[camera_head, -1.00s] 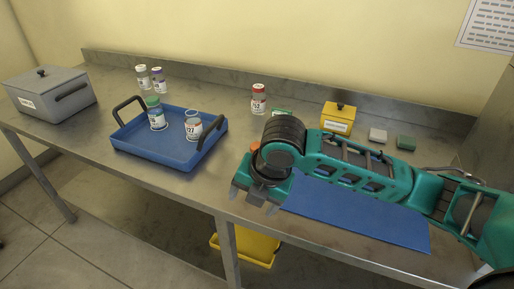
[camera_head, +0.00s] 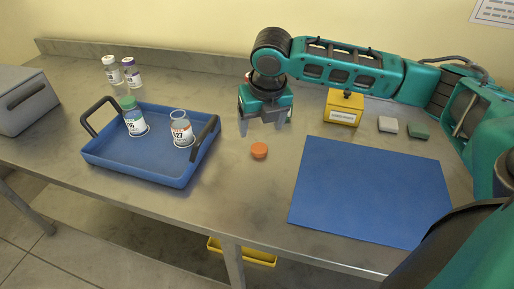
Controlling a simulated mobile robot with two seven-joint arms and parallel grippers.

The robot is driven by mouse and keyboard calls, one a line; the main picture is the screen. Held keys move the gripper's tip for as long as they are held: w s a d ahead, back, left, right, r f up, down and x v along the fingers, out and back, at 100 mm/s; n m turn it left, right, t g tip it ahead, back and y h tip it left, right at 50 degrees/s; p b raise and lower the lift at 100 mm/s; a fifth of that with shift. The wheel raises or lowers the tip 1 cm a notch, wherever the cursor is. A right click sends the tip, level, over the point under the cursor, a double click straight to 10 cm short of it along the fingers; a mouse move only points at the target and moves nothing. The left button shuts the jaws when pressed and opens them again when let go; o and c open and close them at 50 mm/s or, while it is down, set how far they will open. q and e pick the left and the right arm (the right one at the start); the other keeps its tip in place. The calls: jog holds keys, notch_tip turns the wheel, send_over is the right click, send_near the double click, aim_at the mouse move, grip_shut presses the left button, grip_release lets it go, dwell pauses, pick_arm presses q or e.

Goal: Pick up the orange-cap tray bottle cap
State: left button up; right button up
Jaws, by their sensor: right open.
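The orange cap (camera_head: 259,150) lies alone on the steel bench, between the blue tray and the blue mat. The blue tray (camera_head: 140,173) holds a green-capped bottle (camera_head: 134,117) and an open, uncapped bottle (camera_head: 181,129), both upright. My right gripper (camera_head: 262,130) is open and empty, fingers pointing down, just behind and above the orange cap, not touching it. My left gripper is not in view.
A blue mat (camera_head: 370,190) lies at right. A yellow box (camera_head: 343,109), a white block (camera_head: 388,125) and a green block (camera_head: 418,131) stand behind it. Two vials (camera_head: 131,73) stand at back left, a grey lidded box (camera_head: 22,100) at far left. Bench around the cap is clear.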

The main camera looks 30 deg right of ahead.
aim_at(260, 148)
jog(key=x, duration=0.3)
jog(key=shift+w+f, duration=0.1)
jog(key=shift+f, duration=0.15)
jog(key=x, duration=0.2)
jog(key=b+x, duration=0.1)
jog(key=x, duration=0.1)
jog(key=shift+s+d+f, duration=0.1)
jog(key=shift+s+d, duration=0.1)
jog(key=shift+s, duration=0.05)
jog(key=shift+w+d+f, duration=0.1)
jog(key=shift+w+f, duration=0.1)
jog(key=shift+f, duration=0.35)
jog(key=shift+c, duration=0.3)
jog(key=c, duration=1.1)
